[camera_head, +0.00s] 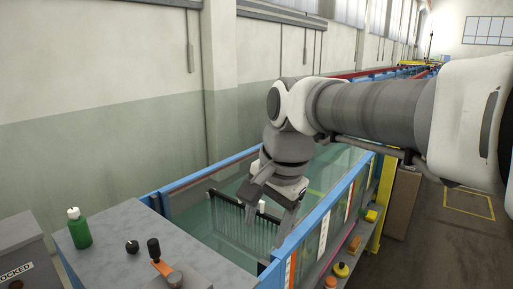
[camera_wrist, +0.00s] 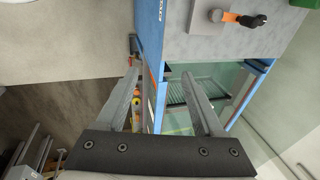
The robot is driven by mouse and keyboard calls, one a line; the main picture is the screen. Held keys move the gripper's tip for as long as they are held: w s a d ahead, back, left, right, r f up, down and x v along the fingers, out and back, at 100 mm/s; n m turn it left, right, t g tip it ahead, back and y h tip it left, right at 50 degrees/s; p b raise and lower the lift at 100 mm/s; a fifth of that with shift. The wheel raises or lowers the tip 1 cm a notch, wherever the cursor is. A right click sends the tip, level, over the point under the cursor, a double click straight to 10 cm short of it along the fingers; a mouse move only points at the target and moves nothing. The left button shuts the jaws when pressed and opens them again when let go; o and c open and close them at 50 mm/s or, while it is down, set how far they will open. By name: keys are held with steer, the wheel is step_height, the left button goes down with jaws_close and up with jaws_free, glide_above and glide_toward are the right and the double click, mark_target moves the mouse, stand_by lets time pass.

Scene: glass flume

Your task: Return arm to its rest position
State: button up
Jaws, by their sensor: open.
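My arm stretches in from the right of the head view, out over the glass flume (camera_head: 338,192) with its blue rails. My gripper (camera_head: 265,217) hangs down over the flume channel near the grey bench. A dark comb-like rack (camera_head: 232,214) stands in the channel beside and partly behind the fingers. A small white piece (camera_head: 262,206) shows between the fingers in the head view; whether it touches the gripper is unclear.
Small coloured items (camera_head: 341,270) sit on a shelf along the flume's right side. Open floor (camera_head: 425,240) lies to the right.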

steer(key=s+d+f+n+t+h, duration=0.1)
steer(key=s+d+f+n, duration=0.3)
steer(key=s+d, duration=0.2)
steer(key=s+d+f+n+t+b, duration=0.1)
steer(key=s+d+f+n+t, duration=0.1)
steer(key=s+d, duration=0.4)
steer(key=shift+s+d+f+n+h, duration=0.25)
steer(key=shift+f+n+h, duration=0.15)
steer(key=shift+f+n, duration=0.5)
stand_by(5.7)
